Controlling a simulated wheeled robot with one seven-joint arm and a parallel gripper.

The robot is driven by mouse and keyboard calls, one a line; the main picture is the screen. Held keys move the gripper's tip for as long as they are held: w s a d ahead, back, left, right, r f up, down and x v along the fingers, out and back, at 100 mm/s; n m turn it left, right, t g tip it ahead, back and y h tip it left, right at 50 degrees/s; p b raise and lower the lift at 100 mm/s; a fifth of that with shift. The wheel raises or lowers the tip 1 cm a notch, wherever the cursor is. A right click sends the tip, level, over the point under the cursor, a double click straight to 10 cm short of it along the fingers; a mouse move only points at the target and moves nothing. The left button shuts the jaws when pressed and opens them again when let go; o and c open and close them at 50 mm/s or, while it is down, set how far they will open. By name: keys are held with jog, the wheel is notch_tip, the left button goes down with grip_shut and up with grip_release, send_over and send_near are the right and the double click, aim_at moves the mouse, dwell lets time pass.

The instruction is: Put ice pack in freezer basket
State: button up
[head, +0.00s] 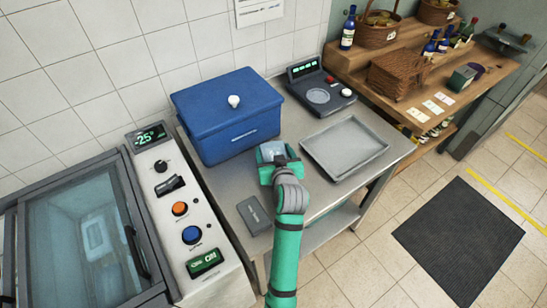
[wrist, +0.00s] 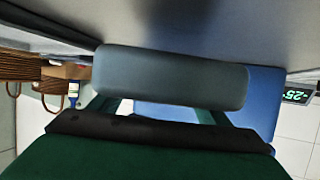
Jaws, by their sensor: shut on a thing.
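My gripper (head: 276,165) is shut on a pale grey-blue ice pack (head: 270,151) above the steel table, in front of the blue cooler box. In the wrist view the ice pack (wrist: 170,77) lies crosswise at the gripper's end, with the steel surface close by it. The freezer (head: 95,235) stands at the left with its glass top and dark handle (head: 136,251); the top looks shut. Its display (head: 150,136) reads about 25 degrees, with a minus sign hard to make out. Pale shapes show dimly through the glass; I cannot tell whether one is the basket.
The blue cooler box (head: 227,115) has its lid on. A grey tray (head: 344,147) lies right of my gripper, a scale (head: 318,94) behind it. A dark grey block (head: 254,215) lies near the table's front left. A wooden shelf (head: 410,90) holds baskets and bottles.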

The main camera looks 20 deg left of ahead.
jog(key=shift+w+f, duration=0.2)
jog(key=shift+w+a+f, duration=0.1)
jog(key=shift+f, duration=1.5)
jog(key=shift+f, duration=0.15)
jog(key=o, duration=1.4)
